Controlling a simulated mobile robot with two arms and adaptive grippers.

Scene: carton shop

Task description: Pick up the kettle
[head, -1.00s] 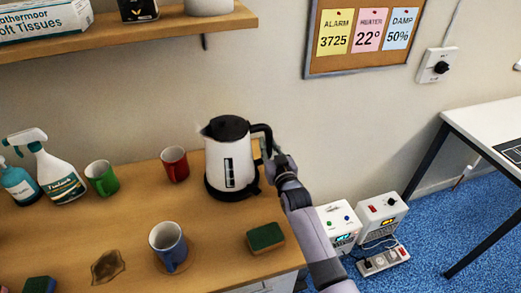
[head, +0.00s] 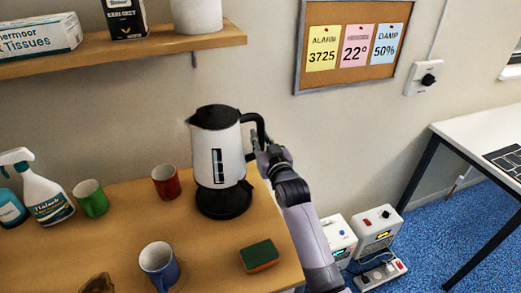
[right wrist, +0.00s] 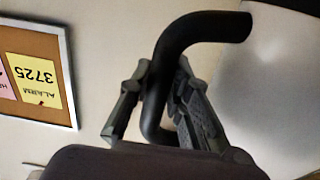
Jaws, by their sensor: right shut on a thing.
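The white kettle (head: 218,155) with a black lid and black handle is upright in the head view, raised a little above its round black base (head: 223,201) on the wooden counter. My right gripper (head: 262,147) is shut on the kettle's handle at the kettle's right side. In the right wrist view the black handle (right wrist: 155,100) passes between the two fingers of the gripper (right wrist: 158,95), with the white kettle body (right wrist: 275,95) at the right. My left gripper is in neither view.
On the counter (head: 215,255) stand a red mug (head: 165,183), a green mug (head: 91,198), a blue mug (head: 159,265), a spray bottle (head: 45,195) and a green-orange sponge (head: 260,256). A shelf (head: 190,42) hangs above, left of the kettle.

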